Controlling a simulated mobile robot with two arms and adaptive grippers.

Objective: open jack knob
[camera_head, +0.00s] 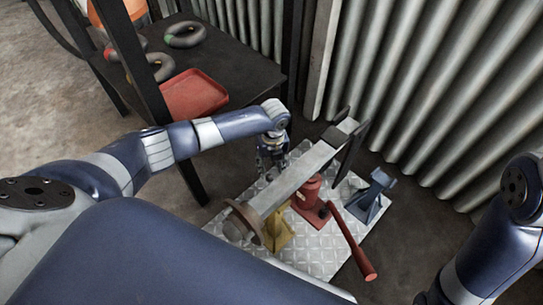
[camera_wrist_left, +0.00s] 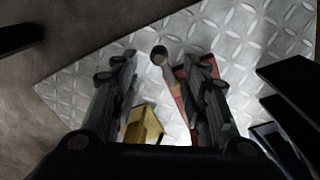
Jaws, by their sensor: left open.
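The red jack (camera_head: 308,200) stands on a diamond-plate sheet (camera_head: 335,262) under a grey metal beam (camera_head: 290,183), its long red handle (camera_head: 352,245) sloping toward the front right. My left gripper (camera_head: 271,168) is low on the far left side of the beam, near the jack. In the left wrist view its jaws (camera_wrist_left: 158,68) are open and empty. A dark round knob (camera_wrist_left: 160,55) on a short pale rod shows between the fingertips, and red jack parts (camera_wrist_left: 181,98) show beside the right finger. I cannot tell whether the fingers touch the knob. My right gripper is outside the view.
A yellow stand (camera_head: 277,234) and a blue stand (camera_head: 371,197) flank the jack. The beam has a round disc (camera_head: 240,220) at its near end and dark plates (camera_head: 350,150) at its far end. A black table (camera_head: 235,75) with a red tray (camera_head: 193,95) stands behind my left arm.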

